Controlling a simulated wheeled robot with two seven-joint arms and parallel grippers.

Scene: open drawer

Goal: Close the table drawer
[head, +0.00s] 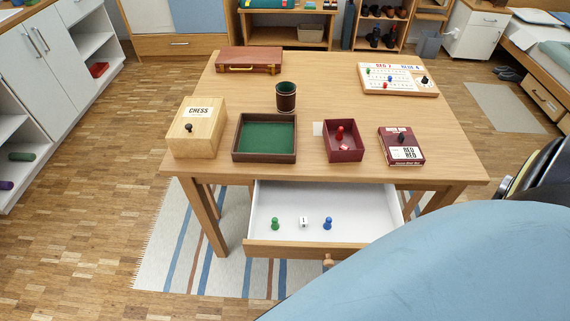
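The table drawer (325,248) is pulled out from under the front of the wooden table (330,80). Its inside is white, and its wooden front hangs toward me. A small wooden knob (328,261) shows at the middle of that front. In the drawer are a green pawn (275,223), a white die (303,222) and a blue pawn (327,223). A large pale blue part of mine covers the lower right and hides the drawer front's right end. Neither of my grippers shows.
On the table are a chess box (197,127), a green-lined tray (265,137), a dice cup (286,96), a dark red box (343,140), a card box (401,146), a board game (398,78) and a case (248,60). A striped rug (180,255) lies below.

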